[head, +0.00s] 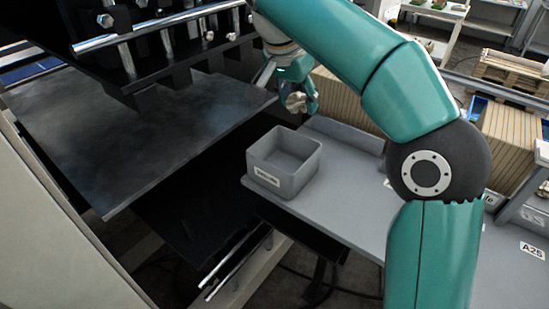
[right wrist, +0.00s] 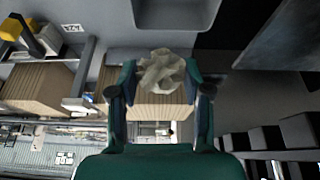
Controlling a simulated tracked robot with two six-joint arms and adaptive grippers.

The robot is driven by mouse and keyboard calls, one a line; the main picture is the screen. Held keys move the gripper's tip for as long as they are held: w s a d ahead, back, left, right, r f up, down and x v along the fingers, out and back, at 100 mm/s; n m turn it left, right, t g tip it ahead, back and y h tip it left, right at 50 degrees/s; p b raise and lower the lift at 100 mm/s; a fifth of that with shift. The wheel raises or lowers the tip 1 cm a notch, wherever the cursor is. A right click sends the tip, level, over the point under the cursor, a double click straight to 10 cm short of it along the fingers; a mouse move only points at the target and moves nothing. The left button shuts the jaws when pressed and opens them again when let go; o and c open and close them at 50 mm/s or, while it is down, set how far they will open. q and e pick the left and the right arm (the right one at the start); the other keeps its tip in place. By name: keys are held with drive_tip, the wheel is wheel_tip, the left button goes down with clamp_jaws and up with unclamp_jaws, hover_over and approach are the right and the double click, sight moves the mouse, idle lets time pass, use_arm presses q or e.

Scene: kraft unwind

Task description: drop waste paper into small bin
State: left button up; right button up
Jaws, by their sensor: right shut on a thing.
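The small bin (head: 262,181) is a grey open box with a label on its front. It stands at the left end of a grey shelf and looks empty in the head view. Its edge also shows at the top of the right wrist view (right wrist: 176,27). The waste paper (right wrist: 161,72) is a crumpled pale ball between the fingers of my right gripper (right wrist: 159,85), which is shut on it. In the head view the paper (head: 295,102) hangs in my right gripper (head: 298,97), beyond the bin and apart from it. My left gripper is not in view.
The grey shelf (head: 345,200) is clear to the right of the bin. A dark flat plate (head: 130,125) and a machine with metal bars (head: 150,30) lie to the left. Ribbed brown stacks (head: 345,100) stand behind the shelf.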

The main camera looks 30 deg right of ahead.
drive_tip(key=shift+a+f, duration=0.1)
drive_tip(key=shift+f, duration=0.3)
drive_tip(key=shift+w+a+f+b, duration=0.1)
drive_tip(key=shift+f+b, duration=0.9)
drive_tip(key=shift+f, duration=0.2)
drive_tip(key=shift+w+a+f+b, duration=0.1)
drive_tip(key=shift+f+b, duration=0.85)
drive_tip(key=shift+f, duration=0.25)
drive_tip(key=o, duration=0.8)
drive_tip(key=shift+v, duration=3.7)
